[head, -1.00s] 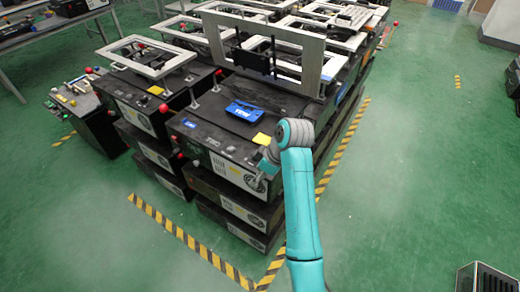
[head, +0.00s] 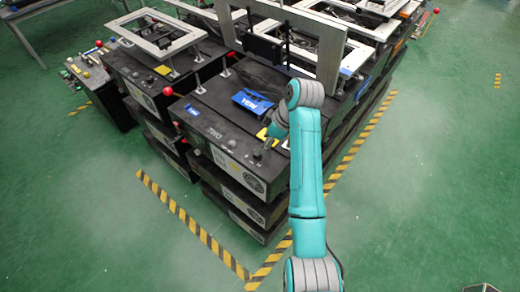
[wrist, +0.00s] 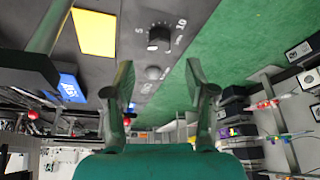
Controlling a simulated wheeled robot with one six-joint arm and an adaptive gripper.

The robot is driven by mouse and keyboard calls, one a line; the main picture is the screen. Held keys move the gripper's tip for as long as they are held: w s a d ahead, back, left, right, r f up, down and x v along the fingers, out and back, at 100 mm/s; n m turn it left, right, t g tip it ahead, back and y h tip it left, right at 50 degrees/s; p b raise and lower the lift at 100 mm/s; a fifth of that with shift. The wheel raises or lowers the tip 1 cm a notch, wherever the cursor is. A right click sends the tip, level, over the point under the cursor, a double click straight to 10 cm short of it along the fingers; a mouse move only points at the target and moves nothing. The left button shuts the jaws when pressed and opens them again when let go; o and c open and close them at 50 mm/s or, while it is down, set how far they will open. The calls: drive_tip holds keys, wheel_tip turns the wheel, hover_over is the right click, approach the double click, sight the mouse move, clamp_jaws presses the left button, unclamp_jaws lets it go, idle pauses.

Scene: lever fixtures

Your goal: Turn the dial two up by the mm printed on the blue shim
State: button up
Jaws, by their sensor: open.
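A dark dial (wrist: 160,38) with a light pointer mark sits on the black box top in the wrist view. The numbers 5 and 10 are printed around it. My gripper (wrist: 160,75) is open and empty, its fingers below the dial in the picture and apart from it. In the head view the gripper is partly hidden by my arm, over the box's front right part. A blue lettered holder (head: 252,102) lies on the box top, and a small blue plate (head: 193,110) lies left of it. I cannot tell which is the shim, nor read any mm figure.
The black box (head: 225,158) carries the word TWO. A yellow patch (wrist: 95,32) lies near the dial, and a grey round knob (wrist: 152,72) shows between my fingers. A grey frame (head: 328,55) stands behind. Red ball knobs (head: 168,91) stick out left. Green floor is free at right.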

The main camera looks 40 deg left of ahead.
sight(257, 154)
drive_tip(key=x, duration=0.7)
drive_tip(key=shift+c, duration=0.3)
clamp_jaws()
